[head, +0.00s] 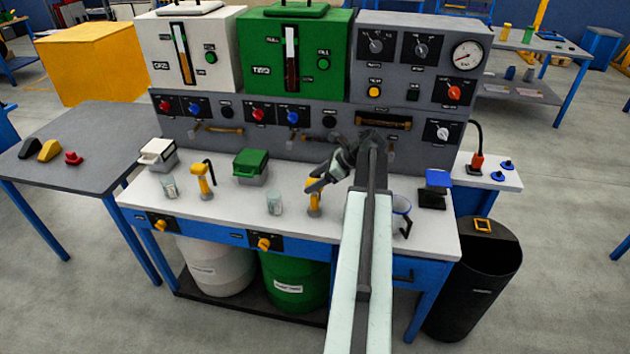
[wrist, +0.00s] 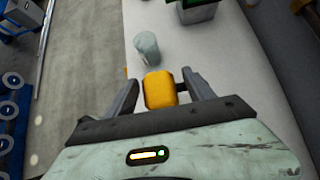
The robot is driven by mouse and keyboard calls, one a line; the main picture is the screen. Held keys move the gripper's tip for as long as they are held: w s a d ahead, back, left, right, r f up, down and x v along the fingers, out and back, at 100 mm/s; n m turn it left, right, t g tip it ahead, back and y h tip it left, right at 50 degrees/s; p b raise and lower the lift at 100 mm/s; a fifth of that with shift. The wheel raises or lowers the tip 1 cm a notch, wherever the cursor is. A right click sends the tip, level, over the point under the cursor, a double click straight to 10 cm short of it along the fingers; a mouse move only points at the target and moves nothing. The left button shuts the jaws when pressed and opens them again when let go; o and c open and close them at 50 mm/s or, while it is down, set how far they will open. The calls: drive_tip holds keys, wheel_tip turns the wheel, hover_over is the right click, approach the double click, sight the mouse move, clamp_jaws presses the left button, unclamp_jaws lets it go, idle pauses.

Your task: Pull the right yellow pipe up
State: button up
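The right yellow pipe (head: 314,203) stands upright on the white tabletop, its upper part partly covered by my gripper (head: 318,182) in the head view. In the wrist view its yellow top (wrist: 160,90) lies between the two fingers of my gripper (wrist: 160,78). The fingers are spread, with a narrow gap showing on each side of the yellow part. The left yellow pipe (head: 204,182), with a dark hooked top, stands further left on the table.
A clear glass (head: 274,203) stands just left of the right pipe and also shows in the wrist view (wrist: 147,46). A green box (head: 251,167) sits behind it. The grey panel (head: 290,125) rises at the back.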

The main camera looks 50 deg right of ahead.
drive_tip(key=shift+s, duration=0.1)
drive_tip(key=p+v, duration=0.5)
drive_tip(key=v, duration=0.2)
drive_tip(key=shift+s+r, duration=0.2)
drive_tip(key=shift+d, duration=0.15)
